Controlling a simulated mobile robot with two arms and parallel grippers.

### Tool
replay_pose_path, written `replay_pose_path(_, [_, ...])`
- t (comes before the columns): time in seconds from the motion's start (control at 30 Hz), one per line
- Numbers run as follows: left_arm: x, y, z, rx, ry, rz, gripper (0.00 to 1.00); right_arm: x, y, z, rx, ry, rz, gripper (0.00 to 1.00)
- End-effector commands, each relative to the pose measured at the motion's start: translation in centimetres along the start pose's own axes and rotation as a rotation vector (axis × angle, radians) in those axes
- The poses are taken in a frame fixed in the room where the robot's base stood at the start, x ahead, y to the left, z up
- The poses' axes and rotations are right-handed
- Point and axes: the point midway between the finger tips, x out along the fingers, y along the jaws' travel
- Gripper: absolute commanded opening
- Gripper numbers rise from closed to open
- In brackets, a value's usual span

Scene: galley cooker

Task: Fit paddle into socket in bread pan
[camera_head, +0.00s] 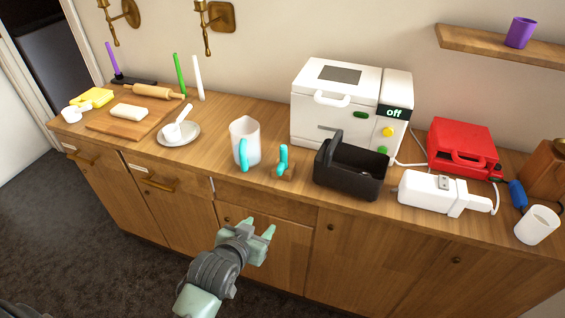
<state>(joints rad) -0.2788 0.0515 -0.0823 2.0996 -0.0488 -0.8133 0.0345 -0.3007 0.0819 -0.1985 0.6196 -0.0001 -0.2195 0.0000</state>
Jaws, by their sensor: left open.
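The bread pan (350,178) is a black open box with an upright handle at its back left. It stands on the counter in front of the white bread machine (335,105). The socket inside the pan cannot be made out. My left gripper (259,229) is open and empty. It shows in front of the cabinet doors, below the cyan piece in the picture and apart from it. My right gripper is not in view.
A white jug with a cyan handle (245,135) stands left of the block. A plate (179,138) and cutting board (110,124) lie left.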

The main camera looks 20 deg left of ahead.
Motion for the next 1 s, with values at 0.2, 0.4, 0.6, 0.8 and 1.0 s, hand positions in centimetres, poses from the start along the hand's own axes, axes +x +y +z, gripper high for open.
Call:
replay_pose_path(0.2, [3.8,-0.6,-8.6,-0.023,0.321,-0.018,0.47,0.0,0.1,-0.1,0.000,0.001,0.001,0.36])
replay_pose_path(0.4, [4.9,-0.8,-13.9,-0.032,0.532,-0.022,0.47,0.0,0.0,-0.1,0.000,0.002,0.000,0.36])
replay_pose_path(0.6, [6.3,-0.8,-15.7,-0.034,0.569,-0.022,0.47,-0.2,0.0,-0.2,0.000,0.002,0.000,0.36])
replay_pose_path(0.8, [8.2,-1.0,-17.0,-0.034,0.566,-0.022,0.47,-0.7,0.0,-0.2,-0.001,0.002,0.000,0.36])
replay_pose_path(1.0, [10.8,-1.2,-18.4,-0.034,0.565,-0.021,0.47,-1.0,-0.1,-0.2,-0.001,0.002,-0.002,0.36])
